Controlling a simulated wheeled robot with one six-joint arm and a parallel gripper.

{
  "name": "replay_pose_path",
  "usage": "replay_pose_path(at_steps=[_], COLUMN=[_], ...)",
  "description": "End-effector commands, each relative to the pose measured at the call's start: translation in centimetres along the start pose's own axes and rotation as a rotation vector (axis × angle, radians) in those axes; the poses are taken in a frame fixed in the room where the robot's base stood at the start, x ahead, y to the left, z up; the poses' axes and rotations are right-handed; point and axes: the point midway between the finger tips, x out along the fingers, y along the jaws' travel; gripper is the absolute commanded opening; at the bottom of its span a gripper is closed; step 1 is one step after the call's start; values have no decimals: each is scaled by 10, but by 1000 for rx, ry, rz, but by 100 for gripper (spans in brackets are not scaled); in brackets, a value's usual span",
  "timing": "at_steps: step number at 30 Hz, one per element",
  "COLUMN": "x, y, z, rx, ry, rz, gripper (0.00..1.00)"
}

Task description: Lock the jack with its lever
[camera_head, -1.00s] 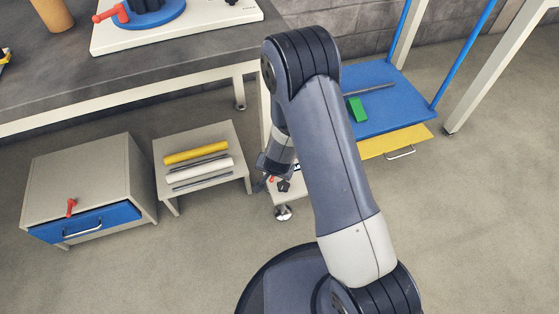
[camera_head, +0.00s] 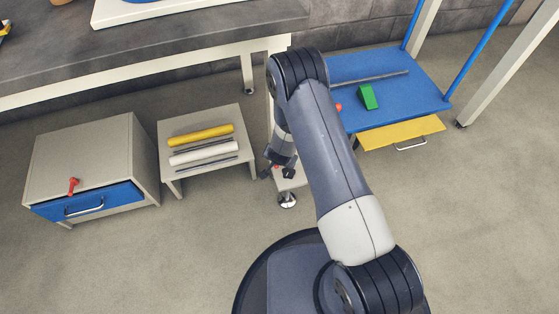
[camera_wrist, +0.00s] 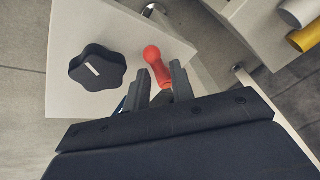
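The jack's lever is a red handle with a round end (camera_wrist: 153,58), seen in the wrist view against a pale plate (camera_wrist: 65,65) beside a black lobed knob (camera_wrist: 97,68). My gripper (camera_wrist: 162,82) is at the lever, with one finger on each side of its lower part. The round end shows past the fingertips. I cannot tell whether the fingers press on it. In the head view my gripper (camera_head: 278,165) is low, at the small pale plate, with the black knob (camera_head: 289,173) next to it. A round metal foot (camera_head: 287,201) is below. My arm hides part of this area.
A low stool (camera_head: 224,112) with yellow, white and grey bars stands left of my gripper. Left of it is a cabinet (camera_head: 72,143) with a blue drawer. A blue platform (camera_head: 408,97) with a green block is at right. The workbench (camera_head: 160,60) is behind. The front floor is clear.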

Motion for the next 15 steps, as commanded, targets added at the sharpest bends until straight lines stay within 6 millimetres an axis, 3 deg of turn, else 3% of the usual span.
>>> replay_pose_path(at_steps=[10,15], x=[4,4], y=[0,0], z=[0,0], rx=[-1,0], ry=[-1,-1], rz=[0,0], gripper=[23,9])
